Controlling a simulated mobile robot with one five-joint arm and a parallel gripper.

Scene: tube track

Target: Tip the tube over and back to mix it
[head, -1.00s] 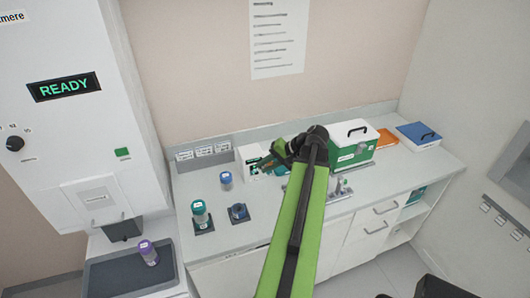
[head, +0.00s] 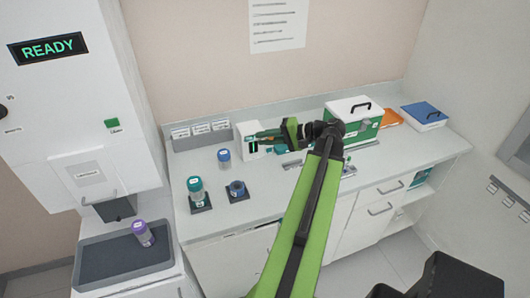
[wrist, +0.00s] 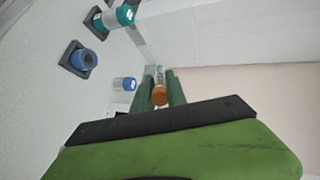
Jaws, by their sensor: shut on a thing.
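My gripper (head: 256,136) points left above the counter, in front of a white box. In the wrist view its two green fingers (wrist: 161,88) are closed on a small tube. The tube's orange cap (wrist: 159,96) faces the wrist camera and its clear body reaches away between the fingers. In the head view the tube is too small to make out clearly, so its exact tilt is hard to tell.
On the counter stand a teal-capped jar (head: 195,190), a blue-capped jar (head: 224,157) and a blue piece on a dark pad (head: 237,189). A purple-capped jar (head: 143,233) stands on the dark tray (head: 110,262). A green-and-white box (head: 353,118) is at right.

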